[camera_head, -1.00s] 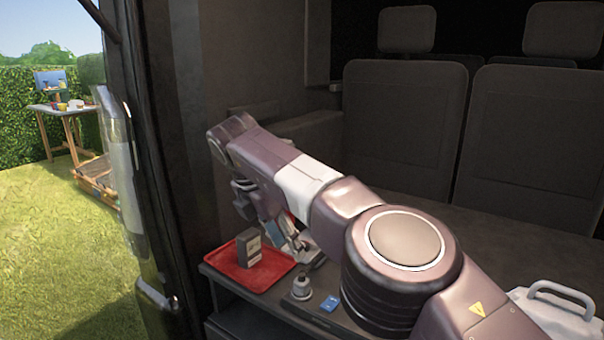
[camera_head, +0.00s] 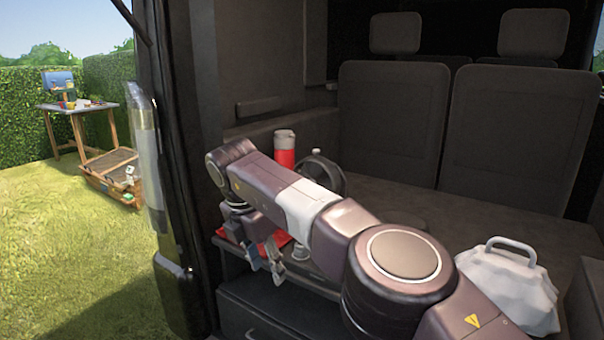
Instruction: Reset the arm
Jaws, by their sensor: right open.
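My right arm reaches in from the lower right across the back of the vehicle. My right gripper (camera_head: 267,268) hangs down at the arm's far end, at the front edge of the shelf. Its two fingers are apart, and I see nothing between them. The red tray (camera_head: 281,238) lies behind the gripper and is mostly hidden by it and the arm. The dark box seen on the tray earlier does not show now. My left gripper is not in view.
A red and white canister (camera_head: 284,150) and a black ring-shaped thing (camera_head: 326,172) stand behind my arm. A small metallic object (camera_head: 301,252) is partly hidden beside it. A white bag (camera_head: 508,285) sits at right. The vehicle's door frame (camera_head: 180,150) is close at left.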

